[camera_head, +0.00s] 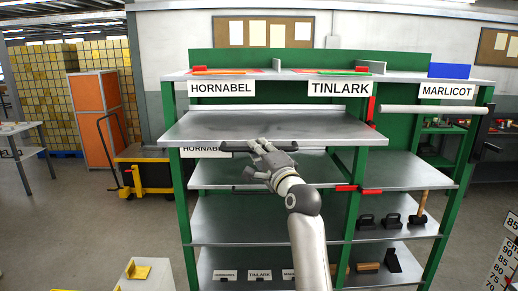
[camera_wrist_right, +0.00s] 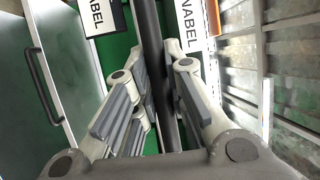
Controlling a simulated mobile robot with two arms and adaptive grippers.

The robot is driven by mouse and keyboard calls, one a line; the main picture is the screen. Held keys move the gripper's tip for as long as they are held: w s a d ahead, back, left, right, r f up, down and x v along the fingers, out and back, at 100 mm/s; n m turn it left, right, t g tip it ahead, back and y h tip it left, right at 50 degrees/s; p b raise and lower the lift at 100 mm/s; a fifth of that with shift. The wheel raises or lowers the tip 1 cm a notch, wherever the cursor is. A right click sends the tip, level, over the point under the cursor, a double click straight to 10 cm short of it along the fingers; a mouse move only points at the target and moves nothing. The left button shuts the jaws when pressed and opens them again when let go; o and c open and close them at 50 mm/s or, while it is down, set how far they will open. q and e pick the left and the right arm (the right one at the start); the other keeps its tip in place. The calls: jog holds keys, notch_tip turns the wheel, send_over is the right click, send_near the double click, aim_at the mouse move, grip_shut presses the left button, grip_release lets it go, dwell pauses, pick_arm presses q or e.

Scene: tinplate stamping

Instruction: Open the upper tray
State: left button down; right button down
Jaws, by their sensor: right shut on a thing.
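The upper tray (camera_head: 215,127) is a flat grey metal sheet below the top shelf of a green rack. It sticks out in front of the green posts. A dark bar handle (camera_head: 235,149) runs along its front edge. My right gripper (camera_head: 262,151) is at that handle, and its fingers are shut on it. In the right wrist view the dark handle bar (camera_wrist_right: 152,40) runs between the fingers of my right gripper (camera_wrist_right: 165,85). My left gripper is not in view.
A lower tray (camera_head: 215,174) with its own dark handle sits beneath. The top shelf carries labels HORNABEL (camera_head: 222,89), TINLARK (camera_head: 339,88) and MARLICOT (camera_head: 446,91). A pale roller (camera_head: 425,109) is at the right. A yellow cart (camera_head: 145,170) stands left, with open floor around it.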

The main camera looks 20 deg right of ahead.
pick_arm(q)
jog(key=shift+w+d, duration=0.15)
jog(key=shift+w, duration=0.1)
pick_arm(e)
jog(key=c, duration=1.5)
grip_release()
jog(key=shift+w, duration=0.1)
jog(key=shift+o, duration=0.2)
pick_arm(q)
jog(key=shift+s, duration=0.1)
pick_arm(e)
jog(key=v, duration=1.2)
jog(key=shift+f, duration=0.1)
